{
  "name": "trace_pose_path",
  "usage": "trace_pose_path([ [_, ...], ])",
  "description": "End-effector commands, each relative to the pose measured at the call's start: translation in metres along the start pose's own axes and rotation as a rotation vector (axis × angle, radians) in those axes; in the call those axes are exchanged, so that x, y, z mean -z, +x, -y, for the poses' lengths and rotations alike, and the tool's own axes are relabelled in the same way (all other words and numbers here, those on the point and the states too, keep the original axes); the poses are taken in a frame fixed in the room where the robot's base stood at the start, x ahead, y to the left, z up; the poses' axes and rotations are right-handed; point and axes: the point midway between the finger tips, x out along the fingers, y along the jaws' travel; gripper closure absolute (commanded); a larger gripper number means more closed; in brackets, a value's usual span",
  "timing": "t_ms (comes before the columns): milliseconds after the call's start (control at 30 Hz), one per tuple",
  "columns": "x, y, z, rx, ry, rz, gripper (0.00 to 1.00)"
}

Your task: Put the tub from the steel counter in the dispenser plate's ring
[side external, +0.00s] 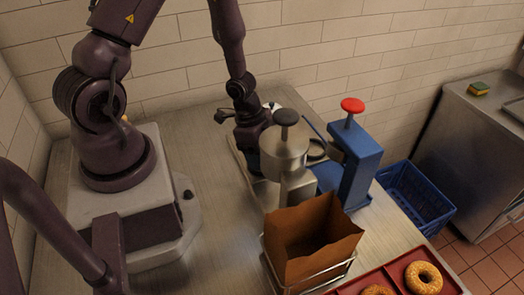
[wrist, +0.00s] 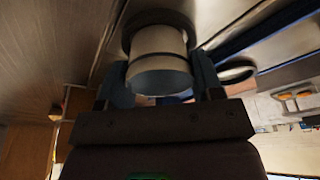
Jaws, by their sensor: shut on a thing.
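My gripper (wrist: 160,78) has one finger on each side of a pale, round tub (wrist: 158,62) in the wrist view and is shut on it. A dark round shape lies right behind the tub's far end; I cannot tell whether they touch. In the side view my gripper (side external: 250,135) is low over the steel counter (side external: 205,120), behind a steel dispenser (side external: 285,155) with a dark knob. That dispenser hides the fingertips and the tub. A round, dark-rimmed ring (side external: 317,150) shows between the steel dispenser and a blue dispenser (side external: 360,160) with a red knob.
A brown paper bag (side external: 312,240) stands open in a wire holder in front of the dispensers. A red tray (side external: 395,278) with bagels is at the front right. A blue crate (side external: 415,195) sits beyond the counter's right edge. The counter's left-middle is clear.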

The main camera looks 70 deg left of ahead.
Motion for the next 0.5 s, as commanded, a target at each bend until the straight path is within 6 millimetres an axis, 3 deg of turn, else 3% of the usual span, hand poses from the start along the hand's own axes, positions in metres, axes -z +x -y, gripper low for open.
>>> trace_pose_path([
  [433,-0.0009,0.0037,0.0003,0.002,0.001,0.000,0.62],
  [467,-0.0012,0.0040,0.0005,0.002,0.000,0.000,0.38],
  [500,-0.0012,0.0036,0.0007,0.003,-0.001,-0.001,0.28],
])
